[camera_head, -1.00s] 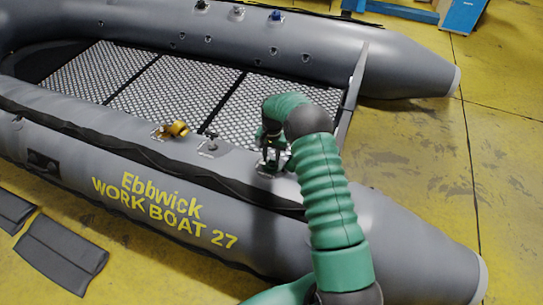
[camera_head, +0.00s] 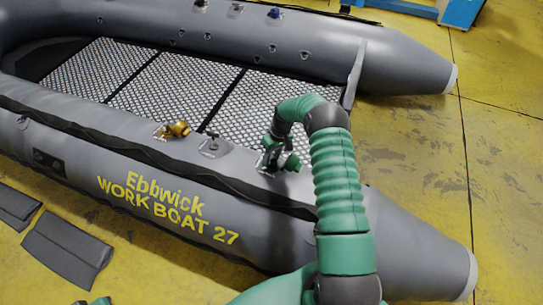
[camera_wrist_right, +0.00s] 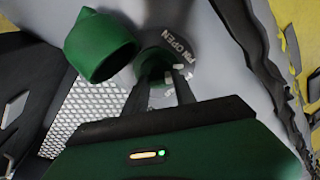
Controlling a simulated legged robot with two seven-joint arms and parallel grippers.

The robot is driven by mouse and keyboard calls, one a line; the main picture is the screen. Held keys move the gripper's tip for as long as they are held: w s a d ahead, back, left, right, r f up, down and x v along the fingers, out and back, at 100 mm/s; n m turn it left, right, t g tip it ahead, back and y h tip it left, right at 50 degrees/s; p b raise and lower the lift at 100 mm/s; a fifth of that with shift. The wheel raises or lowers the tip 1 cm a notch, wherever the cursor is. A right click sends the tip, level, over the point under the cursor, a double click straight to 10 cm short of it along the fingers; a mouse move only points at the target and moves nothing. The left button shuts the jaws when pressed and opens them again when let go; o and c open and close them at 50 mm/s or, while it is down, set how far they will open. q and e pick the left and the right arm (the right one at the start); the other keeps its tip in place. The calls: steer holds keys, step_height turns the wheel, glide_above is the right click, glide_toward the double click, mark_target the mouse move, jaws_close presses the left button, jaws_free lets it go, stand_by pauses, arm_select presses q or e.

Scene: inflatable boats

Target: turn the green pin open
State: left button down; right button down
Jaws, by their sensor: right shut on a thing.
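The green valve (camera_head: 291,162) sits on top of the near tube of the grey boat, with its green cap open to one side. In the right wrist view the green cap (camera_wrist_right: 100,45) is tilted off the round green valve socket (camera_wrist_right: 152,62). The words "PIN OPEN" are printed on the ring beside the socket. My right gripper (camera_head: 270,158) reaches down onto the valve; its two fingers (camera_wrist_right: 163,88) go into the socket and are shut on the pin, which they mostly hide. A green and black piece at the bottom left edge seems to be my left gripper (camera_head: 92,301), mostly cut off.
A yellow valve (camera_head: 175,129) and a dark grey valve (camera_head: 212,144) stand on the same tube, left of the green one. The boat's patterned floor (camera_head: 200,85) lies behind. Dark flat pads (camera_head: 66,250) lie on the yellow floor (camera_head: 420,150), which is clear at right.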

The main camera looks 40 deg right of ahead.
steer(key=n, duration=0.2)
steer(key=shift+s+d+f+n, duration=0.1)
steer(key=shift+d+n, duration=0.1)
steer(key=shift+n, duration=0.2)
steer(key=shift+d+n+y+b, duration=0.1)
steer(key=shift+n+y+b, duration=0.6)
steer(key=shift+n, duration=1.4)
steer(key=c, duration=1)
jaws_free()
steer(key=p+v, duration=0.3)
steer(key=v, duration=1.3)
steer(key=shift+d+r+p, duration=0.1)
steer(key=shift+r+p, duration=0.2)
steer(key=shift+r, duration=0.1)
